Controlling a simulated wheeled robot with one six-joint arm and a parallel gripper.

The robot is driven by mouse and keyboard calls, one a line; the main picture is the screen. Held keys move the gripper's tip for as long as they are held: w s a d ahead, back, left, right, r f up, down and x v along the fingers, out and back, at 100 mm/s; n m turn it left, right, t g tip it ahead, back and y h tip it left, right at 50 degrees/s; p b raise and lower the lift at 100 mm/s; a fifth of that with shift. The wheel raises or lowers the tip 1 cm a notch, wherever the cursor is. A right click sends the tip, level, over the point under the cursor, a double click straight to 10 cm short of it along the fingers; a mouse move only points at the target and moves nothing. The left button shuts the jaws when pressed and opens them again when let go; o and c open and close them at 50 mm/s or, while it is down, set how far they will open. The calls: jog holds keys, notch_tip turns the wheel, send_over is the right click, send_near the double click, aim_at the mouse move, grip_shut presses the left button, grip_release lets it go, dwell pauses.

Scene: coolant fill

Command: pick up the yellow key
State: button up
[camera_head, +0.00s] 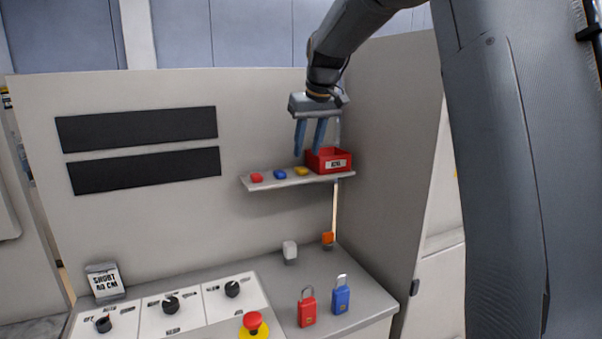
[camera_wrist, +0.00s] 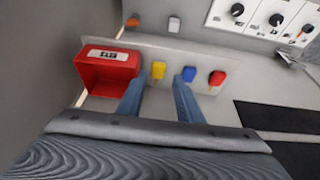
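The yellow key (camera_head: 302,171) lies on the small wall shelf, between the blue key (camera_head: 280,174) and the red bin (camera_head: 328,160). My gripper (camera_head: 309,155) hangs above the shelf near the yellow key, fingers pointing down. It also shows in the wrist view (camera_wrist: 160,80), open with nothing between its fingers. I cannot tell whether a fingertip touches anything.
The shelf (camera_head: 225,184) also holds a red key (camera_head: 257,177) at its left end. Below are a red padlock (camera_head: 307,307), a blue padlock (camera_head: 341,295) and an emergency button (camera_head: 253,321). A grey side wall (camera_head: 385,160) stands close right of the bin.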

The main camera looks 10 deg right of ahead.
aim_at(303, 169)
jog(key=shift+b+x, duration=2.25)
jog(key=shift+x, duration=1.15)
jog(key=shift+w+d+r, duration=0.1)
jog(key=shift+d, duration=0.05)
jog(key=shift+c, duration=0.5)
jog(key=c, duration=0.7)
